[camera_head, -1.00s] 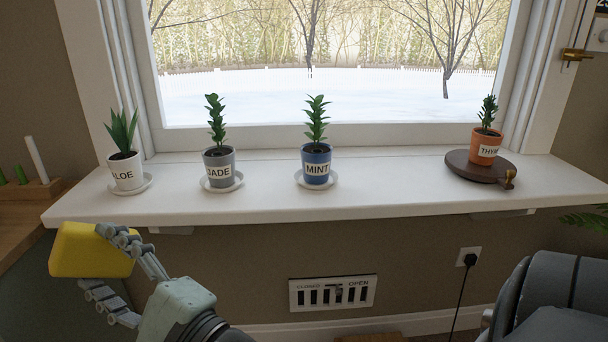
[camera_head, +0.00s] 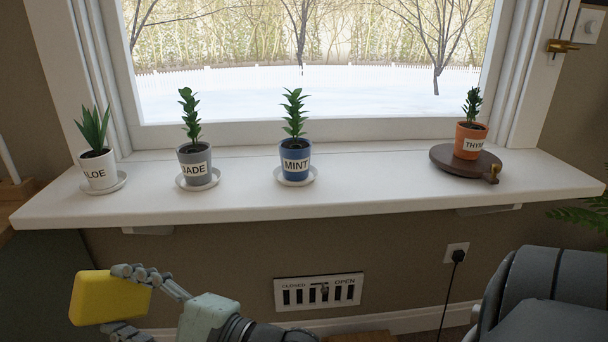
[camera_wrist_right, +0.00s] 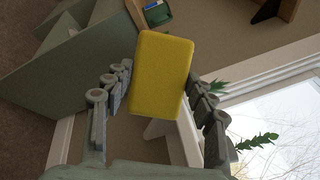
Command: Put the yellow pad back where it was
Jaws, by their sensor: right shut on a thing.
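The yellow pad (camera_head: 98,299) is a rounded block held up in the air at the lower left of the head view, below and in front of the window sill. My right gripper (camera_head: 116,298) is shut on it, one finger along its upper side and one below. In the right wrist view the pad (camera_wrist_right: 161,78) stands between the two fingers of the gripper (camera_wrist_right: 160,92), tilted slightly, its far end sticking out past them. My left gripper is not in view.
The white sill (camera_head: 370,185) carries potted plants labelled aloe (camera_head: 98,171), jade (camera_head: 195,164), mint (camera_head: 295,160) and thyme (camera_head: 470,141). Thyme stands on a dark round board (camera_head: 448,160). A vent (camera_head: 318,292) and a plugged socket (camera_head: 456,253) are on the wall below.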

